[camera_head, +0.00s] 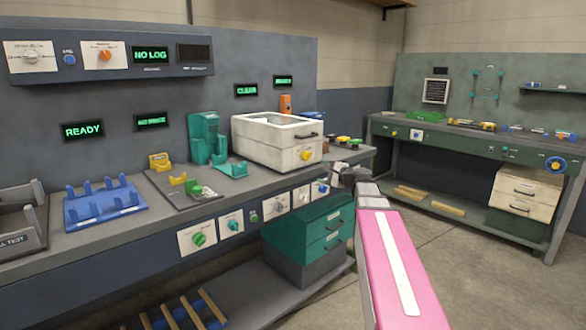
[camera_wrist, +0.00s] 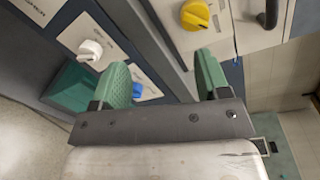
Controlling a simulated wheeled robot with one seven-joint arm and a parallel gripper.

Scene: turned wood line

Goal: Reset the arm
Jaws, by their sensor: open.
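My gripper (camera_wrist: 165,82) has two green fingers spread wide apart, open, with nothing between them in the wrist view. Behind the fingers are the bench front with a white knob (camera_wrist: 91,49) and a blue knob (camera_wrist: 137,90), and the white box with its yellow knob (camera_wrist: 195,14). In the head view my pink arm reaches up from the bottom right, and its dark end is at the bench's front edge, to the right of the white box (camera_head: 268,150). The fingers are not clear in the head view.
A long bench (camera_head: 100,232) holds a blue rack (camera_head: 103,202), yellow and green fixtures, and a green stand (camera_head: 205,136). A green drawer unit (camera_head: 308,232) stands beneath. Another bench (camera_head: 470,146) is at the back right. The floor (camera_head: 465,262) between is clear.

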